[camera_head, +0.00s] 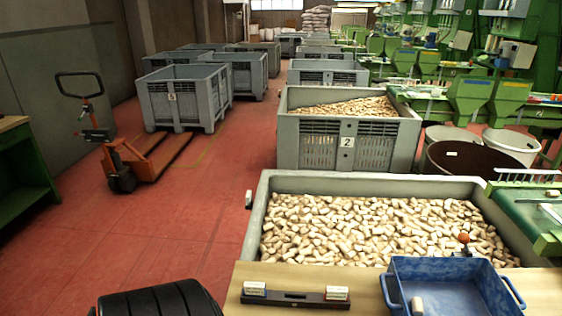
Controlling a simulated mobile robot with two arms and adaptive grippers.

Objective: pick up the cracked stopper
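A large grey bin (360,184) full of loose cork stoppers (370,230) stands beyond the wooden table. On the table, a dark bar (295,299) has a pale block-like piece (254,288) at its left end and another (337,293) at its right end. A blue tray (455,285) sits at the table's right, with one stopper (417,305) inside near its left wall. I cannot tell at this size which stopper is cracked. Neither of my grippers is in view.
A small orange ball on a dark stand (463,238) shows at the tray's far edge. A second bin of corks marked 2 (347,155) stands behind. A pallet jack (122,165) is at left. Green machines (470,95) line the right. Bare wood (365,285) lies between bar and tray.

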